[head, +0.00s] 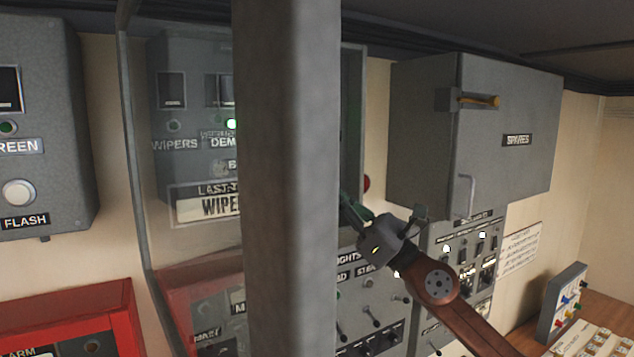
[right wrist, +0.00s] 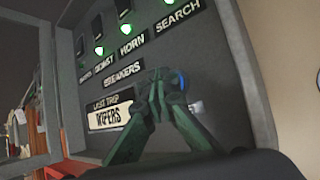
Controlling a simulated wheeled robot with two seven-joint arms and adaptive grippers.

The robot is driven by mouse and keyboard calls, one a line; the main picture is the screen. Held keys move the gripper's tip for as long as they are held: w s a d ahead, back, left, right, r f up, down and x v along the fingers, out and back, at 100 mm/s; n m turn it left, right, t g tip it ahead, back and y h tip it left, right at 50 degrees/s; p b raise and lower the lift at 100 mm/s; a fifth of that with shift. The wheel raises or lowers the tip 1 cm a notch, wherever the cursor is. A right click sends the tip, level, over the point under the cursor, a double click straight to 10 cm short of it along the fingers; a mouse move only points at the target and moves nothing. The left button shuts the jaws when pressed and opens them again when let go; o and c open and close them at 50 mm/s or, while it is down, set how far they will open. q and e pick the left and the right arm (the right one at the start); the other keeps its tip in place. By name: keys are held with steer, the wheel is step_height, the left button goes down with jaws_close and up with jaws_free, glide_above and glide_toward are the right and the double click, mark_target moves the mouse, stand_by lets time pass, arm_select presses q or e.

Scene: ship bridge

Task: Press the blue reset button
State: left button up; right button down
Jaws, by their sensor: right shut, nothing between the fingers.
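The blue reset button (right wrist: 183,80) shows in the right wrist view as a small blue patch, mostly hidden behind my fingertips. It sits on a grey breaker panel (right wrist: 225,70), right of the LAST TRIP window (right wrist: 111,115), which reads WIPERS. My right gripper (right wrist: 160,82) is shut and empty, its green fingertips together in front of the panel, beside and overlapping the button; I cannot tell whether they touch it. In the head view the right gripper (head: 352,208) reaches behind a grey post, which hides its tips and the button. My left gripper is not in view.
The thick grey post (head: 290,180) blocks the middle of the head view. A clear-paned door (head: 132,160) stands at the breaker box's left. A grey SPARES cabinet (head: 475,130) hangs to the right. A red alarm box (head: 70,315) is at lower left.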

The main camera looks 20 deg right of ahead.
steer(key=shift+w, duration=0.5)
stand_by(0.6)
steer(key=shift+s, duration=0.2)
steer(key=shift+s+d, duration=0.1)
steer(key=shift+s, duration=0.6)
steer(key=shift+s+d+b, duration=0.15)
steer(key=shift+s+b, duration=0.4)
steer(key=shift+s, duration=0.7)
steer(key=shift+s+d+b, duration=0.15)
steer(key=shift+s+b, duration=0.4)
steer(key=shift+s, duration=0.65)
steer(key=shift+d+f, duration=0.1)
steer(key=shift+d, duration=0.05)
